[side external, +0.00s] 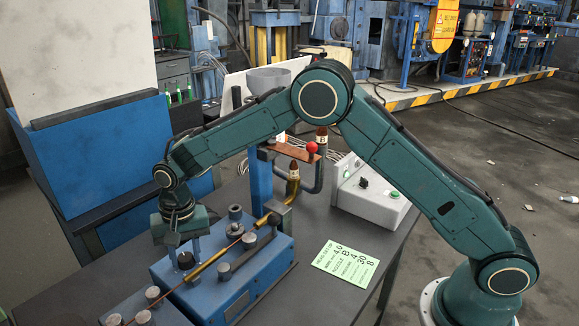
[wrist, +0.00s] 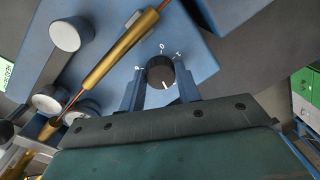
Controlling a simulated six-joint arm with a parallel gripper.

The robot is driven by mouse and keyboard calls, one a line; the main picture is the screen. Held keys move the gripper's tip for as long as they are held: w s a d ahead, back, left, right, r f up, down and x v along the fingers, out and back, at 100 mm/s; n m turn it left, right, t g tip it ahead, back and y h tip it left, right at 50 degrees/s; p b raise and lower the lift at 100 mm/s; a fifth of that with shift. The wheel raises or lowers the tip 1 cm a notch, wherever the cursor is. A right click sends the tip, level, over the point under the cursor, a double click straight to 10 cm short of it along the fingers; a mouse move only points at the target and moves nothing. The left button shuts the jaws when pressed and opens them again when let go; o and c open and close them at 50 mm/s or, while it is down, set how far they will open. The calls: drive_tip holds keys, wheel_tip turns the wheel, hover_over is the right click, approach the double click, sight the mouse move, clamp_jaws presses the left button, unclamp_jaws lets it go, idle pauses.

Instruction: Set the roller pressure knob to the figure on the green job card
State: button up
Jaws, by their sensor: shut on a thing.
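A black round knob (wrist: 160,70) with a white line on its top sits on the blue machine block. My gripper (wrist: 159,82) is shut on it, one blue finger on each side. The white line points toward my gripper, slightly right. Small white dial marks stand around the knob; one looks like 0, the others are too small to read surely. In the side view my gripper (side external: 186,253) points down over the knob (side external: 186,261). The green job card (side external: 346,263) lies on the table, with figures 4.0, B, 4, 30 and 8; its row labels are hard to read.
A brass tube (side external: 215,264) runs diagonally across the blue machine block (side external: 262,272), close to my gripper, with grey rollers (side external: 235,213) beside it. A white control box (side external: 368,195) stands behind the card. The dark table is bare around the card.

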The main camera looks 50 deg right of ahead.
sight(189, 257)
drive_tip(key=m, duration=0.5)
drive_tip(key=shift+m, duration=0.3)
idle(0.4)
drive_tip(key=o, duration=1)
drive_tip(key=shift+c, duration=0.2)
wheel_tip(189, 257, up, 14)
drive_tip(key=shift+s+d, duration=0.2)
drive_tip(key=shift+s, duration=0.2)
